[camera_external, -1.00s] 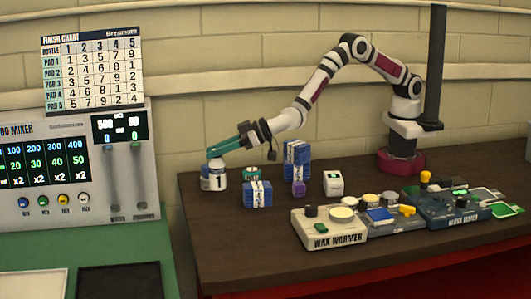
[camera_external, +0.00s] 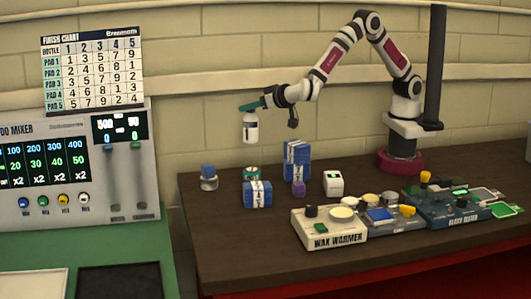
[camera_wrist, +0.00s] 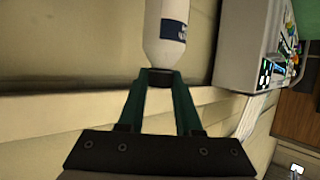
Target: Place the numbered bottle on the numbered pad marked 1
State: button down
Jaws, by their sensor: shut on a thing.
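A white bottle (camera_external: 250,127) hangs upright in the air above the left part of the dark table. My gripper (camera_external: 250,106) is shut on its top, with green fingers. In the wrist view, my gripper (camera_wrist: 160,76) pinches the dark cap, and the white bottle (camera_wrist: 166,28) shows part of a dark blue label. The number on the bottle cannot be read now. No pad marked 1 can be made out on the table.
A small item with a blue top (camera_external: 208,177), a green-topped item (camera_external: 251,173) and blue-and-white boxes (camera_external: 257,194) stand below the bottle. The wax warmer (camera_external: 328,232) is at the front. A mixer (camera_external: 70,170) and finish chart (camera_external: 92,70) are left. The table's front-left corner is clear.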

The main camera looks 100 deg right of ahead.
aim_at(257, 134)
notch_tip(257, 134, down, 9)
jog(key=shift+f, duration=0.1)
jog(key=shift+f, duration=0.1)
jog(key=c, duration=0.6)
grip_release()
